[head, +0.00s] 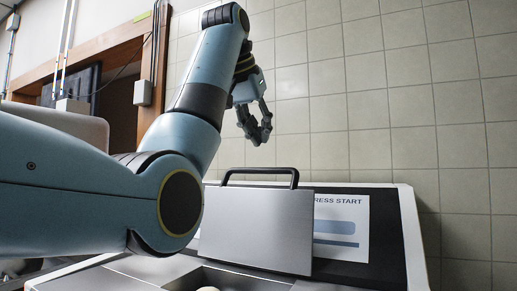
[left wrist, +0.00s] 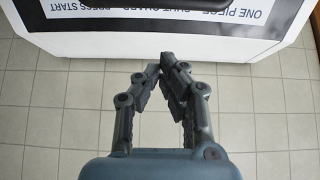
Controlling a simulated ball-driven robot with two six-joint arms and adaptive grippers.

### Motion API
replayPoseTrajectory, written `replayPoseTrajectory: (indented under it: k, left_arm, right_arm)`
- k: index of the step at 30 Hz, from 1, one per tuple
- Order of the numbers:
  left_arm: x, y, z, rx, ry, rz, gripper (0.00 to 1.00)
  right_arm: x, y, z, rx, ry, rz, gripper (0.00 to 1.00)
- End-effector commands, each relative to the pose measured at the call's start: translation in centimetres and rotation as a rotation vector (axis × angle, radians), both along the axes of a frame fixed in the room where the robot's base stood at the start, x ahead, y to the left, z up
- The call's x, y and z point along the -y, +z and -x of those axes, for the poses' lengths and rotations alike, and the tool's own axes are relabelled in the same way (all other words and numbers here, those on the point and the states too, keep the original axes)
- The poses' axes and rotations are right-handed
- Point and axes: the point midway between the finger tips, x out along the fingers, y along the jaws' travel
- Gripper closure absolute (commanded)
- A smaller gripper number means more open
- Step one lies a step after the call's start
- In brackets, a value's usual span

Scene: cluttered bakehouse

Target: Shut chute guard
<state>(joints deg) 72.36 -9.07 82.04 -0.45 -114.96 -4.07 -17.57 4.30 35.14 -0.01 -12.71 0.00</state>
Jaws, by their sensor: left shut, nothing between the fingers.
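The chute guard (head: 258,228) is a flat grey panel with a black bar handle (head: 259,171) along its top edge. It stands raised, leaning back a little, behind a recessed chute opening (head: 235,278) at the bottom of the head view. My left gripper (head: 262,137) is above and behind the guard, near the tiled wall, apart from the handle. In the left wrist view my left gripper (left wrist: 164,68) has its fingertips together with nothing between them. The dark handle (left wrist: 168,4) is cut off at that view's top edge. My right gripper is not in view.
The white machine body (head: 410,240) carries a printed sign (head: 341,226) reading "PRESS START", partly hidden by the guard. A pale rounded thing (head: 208,289) shows at the bottom edge. A tiled wall (head: 400,110) stands behind. My left arm covers much of the left side.

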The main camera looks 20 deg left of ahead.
Motion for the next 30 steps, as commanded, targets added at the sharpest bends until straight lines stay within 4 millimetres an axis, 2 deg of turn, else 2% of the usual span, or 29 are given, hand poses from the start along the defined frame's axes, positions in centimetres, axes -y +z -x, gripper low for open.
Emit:
replayPoseTrajectory:
  k: [1,4,10,12,18,30]
  left_arm:
    - [0.2,-1.2,-0.8,-0.011,0.0,0.0,1.0]
    - [0.5,-2.5,-2.2,-0.008,0.0,0.0,1.0]
    - [1.0,-5.7,-4.6,-0.005,0.001,0.0,1.0]
    - [0.7,-5.4,-3.3,0.001,0.001,0.001,1.0]
    - [0.3,-5.5,-1.2,-0.001,0.0,0.001,1.0]
    - [0.1,-5.7,-0.6,-0.003,0.001,0.0,1.0]
  right_arm:
    - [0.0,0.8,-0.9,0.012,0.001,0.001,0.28]
    - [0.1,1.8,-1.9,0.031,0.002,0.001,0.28]
    - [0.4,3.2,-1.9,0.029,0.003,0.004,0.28]
    - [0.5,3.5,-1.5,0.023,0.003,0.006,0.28]
    - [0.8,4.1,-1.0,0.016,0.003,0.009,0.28]
    - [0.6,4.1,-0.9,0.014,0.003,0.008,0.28]
